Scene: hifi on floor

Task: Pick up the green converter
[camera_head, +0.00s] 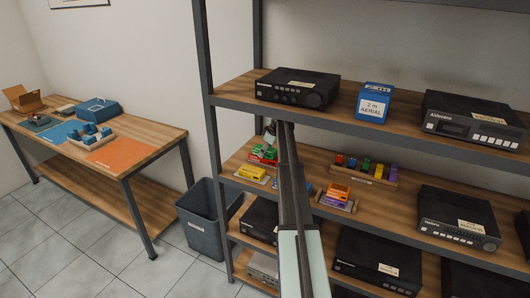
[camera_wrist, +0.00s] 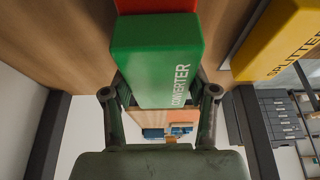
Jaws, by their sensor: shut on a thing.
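The green converter (camera_wrist: 155,58) is a green block with white "CONVERTER" lettering, in the upper middle of the wrist view. My gripper (camera_wrist: 160,93) has one finger on each side of its near end and is shut on it. In the head view, the green converter (camera_head: 258,160) shows small on the middle shelf, beside a red block (camera_head: 268,150). My arm reaches into the shelf there and hides part of that area. I cannot tell whether the converter is clear of its support.
A yellow splitter block (camera_wrist: 284,38) is close to the right of the converter. Orange and purple blocks (camera_head: 338,191) and a rack of coloured blocks (camera_head: 366,170) stand farther right. The upper shelf (camera_head: 235,92) is overhead. A bin (camera_head: 205,222) stands left of the shelving.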

